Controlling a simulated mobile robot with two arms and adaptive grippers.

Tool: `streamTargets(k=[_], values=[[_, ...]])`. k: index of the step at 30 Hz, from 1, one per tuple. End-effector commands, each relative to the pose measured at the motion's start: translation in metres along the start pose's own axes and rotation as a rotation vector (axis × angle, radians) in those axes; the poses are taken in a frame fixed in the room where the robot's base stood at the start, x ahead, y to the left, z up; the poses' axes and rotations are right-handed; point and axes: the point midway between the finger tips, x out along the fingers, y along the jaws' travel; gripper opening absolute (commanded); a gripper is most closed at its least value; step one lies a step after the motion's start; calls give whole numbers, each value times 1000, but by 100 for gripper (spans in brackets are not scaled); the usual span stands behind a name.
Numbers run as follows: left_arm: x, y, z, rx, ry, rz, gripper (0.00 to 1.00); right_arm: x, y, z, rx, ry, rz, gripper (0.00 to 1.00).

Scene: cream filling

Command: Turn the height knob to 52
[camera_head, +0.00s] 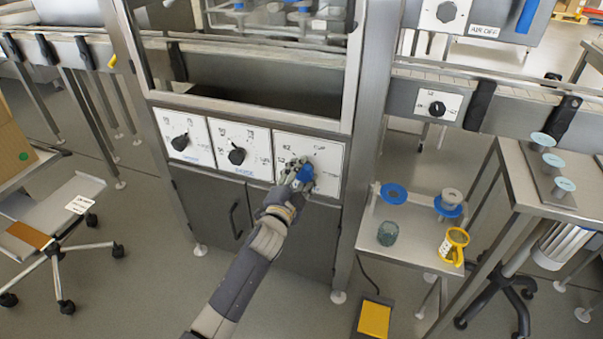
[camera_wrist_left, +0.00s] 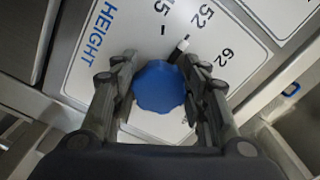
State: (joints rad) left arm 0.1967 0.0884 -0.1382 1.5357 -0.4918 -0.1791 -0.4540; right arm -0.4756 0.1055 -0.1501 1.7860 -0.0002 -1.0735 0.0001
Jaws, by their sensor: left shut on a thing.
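The height knob (camera_wrist_left: 158,88) is round and blue with a white-tipped pointer. It sits on a white dial panel (camera_wrist_left: 88,72) marked HEIGHT, with the numbers 52 and 62 legible. The pointer points towards the 52 mark; I cannot tell if it lines up exactly. My left gripper (camera_wrist_left: 157,60) is shut on the knob, one finger on each side. In the head view, my left gripper (camera_head: 297,178) reaches up to the rightmost dial panel (camera_head: 333,153) and partly covers its blue knob (camera_head: 311,184). My right gripper is not in view.
Two panels with black knobs (camera_head: 180,141) (camera_head: 237,155) are left of my gripper.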

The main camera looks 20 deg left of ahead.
Motion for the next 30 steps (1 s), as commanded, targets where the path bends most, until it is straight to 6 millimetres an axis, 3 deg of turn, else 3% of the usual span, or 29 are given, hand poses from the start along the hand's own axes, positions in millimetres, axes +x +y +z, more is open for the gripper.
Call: streamTargets(k=[12,13,15,26,30], values=[[0,-2,1,-6,-2,-2,17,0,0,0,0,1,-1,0],[0,-1,1,-6,-2,-2,46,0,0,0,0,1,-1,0],[0,-1,1,-5,-2,-2,62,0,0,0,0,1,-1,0],[-1,0,0,-5,-1,0,62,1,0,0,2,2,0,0],[-10,1,1,-5,-1,1,62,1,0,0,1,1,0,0]])
